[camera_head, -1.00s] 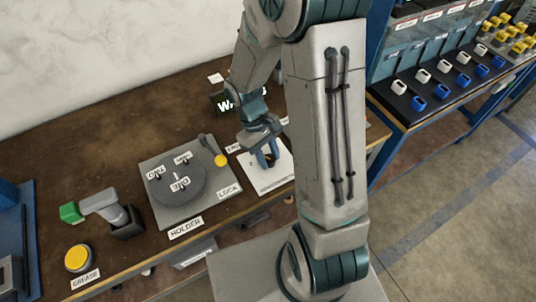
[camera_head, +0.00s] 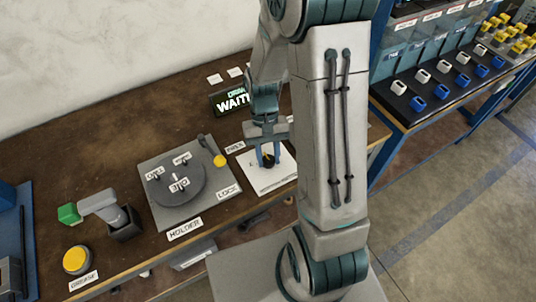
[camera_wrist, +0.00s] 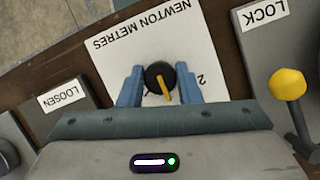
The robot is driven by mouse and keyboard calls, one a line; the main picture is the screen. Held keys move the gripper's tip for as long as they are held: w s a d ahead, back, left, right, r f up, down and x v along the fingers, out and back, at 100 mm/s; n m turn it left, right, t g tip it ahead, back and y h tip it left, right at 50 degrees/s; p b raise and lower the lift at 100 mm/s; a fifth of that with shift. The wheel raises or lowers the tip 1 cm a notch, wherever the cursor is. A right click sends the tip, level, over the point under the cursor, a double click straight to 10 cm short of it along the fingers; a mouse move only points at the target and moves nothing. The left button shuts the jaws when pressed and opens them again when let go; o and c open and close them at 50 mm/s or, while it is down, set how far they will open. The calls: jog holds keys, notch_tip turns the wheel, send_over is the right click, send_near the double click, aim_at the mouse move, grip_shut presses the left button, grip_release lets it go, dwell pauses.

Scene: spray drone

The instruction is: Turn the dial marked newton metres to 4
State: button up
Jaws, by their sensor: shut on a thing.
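The newton metres dial (camera_wrist: 156,72) is a dark round knob with a yellow pointer. It sits on a white plate (camera_wrist: 160,30) printed NEWTON METRES. My gripper (camera_wrist: 158,84) is shut on the dial, with one blue finger on each side. In the wrist view the pointer slants down and slightly right, towards my palm. A printed 2 shows right of the right finger; I see no other numeral clearly. In the head view my gripper (camera_head: 268,154) comes down from above onto the dial, over the white plate (camera_head: 262,184).
Left of the plate is the grey HOLDER base (camera_head: 158,218) with a round disc and a yellow-knobbed LOCK lever (camera_head: 220,160). A screen (camera_head: 232,100) reading WAIT stands behind. A yellow GREASE button (camera_head: 77,258) is at front left.

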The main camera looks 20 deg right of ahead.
jog(key=shift+w, duration=0.1)
dwell(0.3)
jog(key=o, duration=1)
jog(key=v, duration=1.4)
jog(key=shift+s, duration=0.25)
